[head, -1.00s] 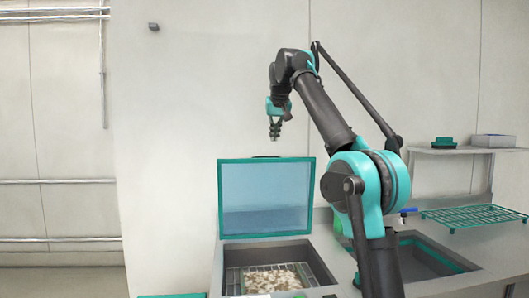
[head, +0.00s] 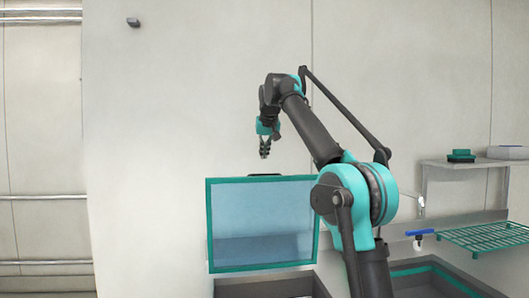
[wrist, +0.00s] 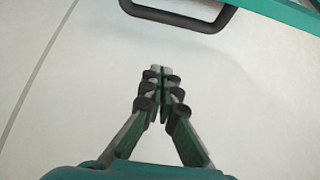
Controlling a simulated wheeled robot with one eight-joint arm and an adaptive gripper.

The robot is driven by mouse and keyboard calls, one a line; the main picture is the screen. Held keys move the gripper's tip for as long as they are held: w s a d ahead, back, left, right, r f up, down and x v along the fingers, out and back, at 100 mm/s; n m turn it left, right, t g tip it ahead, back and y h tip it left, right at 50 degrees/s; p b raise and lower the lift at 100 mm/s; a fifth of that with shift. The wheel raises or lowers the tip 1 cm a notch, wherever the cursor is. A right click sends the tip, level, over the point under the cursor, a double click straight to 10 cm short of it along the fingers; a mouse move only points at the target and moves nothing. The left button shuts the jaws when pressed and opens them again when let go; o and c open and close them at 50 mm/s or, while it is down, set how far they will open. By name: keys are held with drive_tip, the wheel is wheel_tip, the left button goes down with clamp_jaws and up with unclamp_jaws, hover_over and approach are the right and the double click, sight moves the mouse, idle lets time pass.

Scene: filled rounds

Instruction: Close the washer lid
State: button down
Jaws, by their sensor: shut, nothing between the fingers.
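The washer lid (head: 262,222) is a clear bluish panel in a teal frame. It stands raised, upright behind the washer opening (head: 265,287), in the head view. A dark handle (head: 264,175) sits on its top edge. In the wrist view the handle (wrist: 182,18) shows as a black bar at the top, with part of the teal lid frame (wrist: 288,14) at the upper right. My gripper (head: 264,154) is above the lid's top edge, fingers pointing down, apart from the handle. In the wrist view my gripper (wrist: 160,72) is shut and empty.
To the right are a sink basin (head: 435,280), a teal wire rack (head: 485,236) and a blue-handled tap (head: 420,234). A shelf (head: 470,163) holds a teal item (head: 461,156) and a grey box (head: 508,152). A plain wall stands behind; the air left of the lid is clear.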

drive_tip(key=shift+s+f, duration=0.1)
drive_tip(key=shift+f, duration=3.05)
